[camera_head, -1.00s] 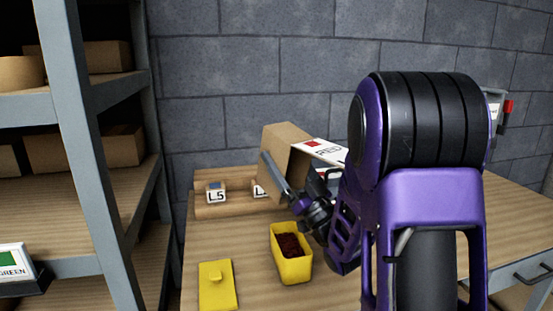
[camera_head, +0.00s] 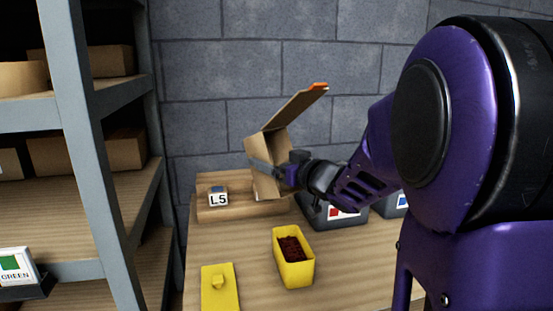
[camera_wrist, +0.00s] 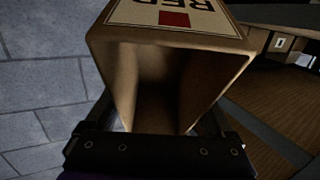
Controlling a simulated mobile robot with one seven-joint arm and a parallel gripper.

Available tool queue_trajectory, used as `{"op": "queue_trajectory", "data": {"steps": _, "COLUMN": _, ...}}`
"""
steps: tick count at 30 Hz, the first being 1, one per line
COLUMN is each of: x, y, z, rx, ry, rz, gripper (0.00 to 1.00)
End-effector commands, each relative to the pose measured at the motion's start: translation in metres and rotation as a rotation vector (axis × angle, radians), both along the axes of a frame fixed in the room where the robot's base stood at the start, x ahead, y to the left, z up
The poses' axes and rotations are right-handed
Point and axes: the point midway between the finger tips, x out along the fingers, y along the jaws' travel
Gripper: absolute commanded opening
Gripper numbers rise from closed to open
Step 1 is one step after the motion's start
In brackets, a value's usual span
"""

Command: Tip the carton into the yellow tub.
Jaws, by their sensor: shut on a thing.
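The carton (camera_head: 268,150) is brown cardboard, with its flap raised toward the upper right. In the wrist view the carton (camera_wrist: 176,75) shows an open mouth, a shadowed inside with no contents that I can make out, and a RED label with a red square. My gripper (camera_head: 266,172) is shut on the carton and holds it above and behind the yellow tub, slightly to its left. The yellow tub (camera_head: 295,272) stands upright on the table with dark red-brown contents inside. A yellow lid (camera_head: 220,291) lies left of the tub.
A wooden rack (camera_head: 240,210) with an L5 tag stands behind the tub. Dark bins (camera_head: 326,214) with red and blue labels stand to its right. A grey shelf (camera_head: 88,140) with boxes is at the left. Bare table (camera_head: 350,255) lies right of the tub.

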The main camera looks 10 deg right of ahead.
Motion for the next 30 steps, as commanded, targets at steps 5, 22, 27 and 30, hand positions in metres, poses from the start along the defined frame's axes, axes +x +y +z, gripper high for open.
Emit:
{"op": "queue_trajectory", "data": {"steps": 5, "x": 0.012, "y": 0.006, "z": -0.003, "rx": -0.064, "ry": 0.136, "rz": 0.002, "gripper": 0.0}}
{"op": "queue_trajectory", "data": {"steps": 22, "x": 0.03, "y": 0.013, "z": -0.007, "rx": -0.16, "ry": 0.364, "rz": -0.001, "gripper": 0.0}}
{"op": "queue_trajectory", "data": {"steps": 27, "x": 0.032, "y": 0.014, "z": -0.009, "rx": -0.174, "ry": 0.402, "rz": -0.002, "gripper": 0.0}}
{"op": "queue_trajectory", "data": {"steps": 30, "x": 0.032, "y": 0.014, "z": -0.01, "rx": -0.181, "ry": 0.417, "rz": -0.001, "gripper": 0.0}}
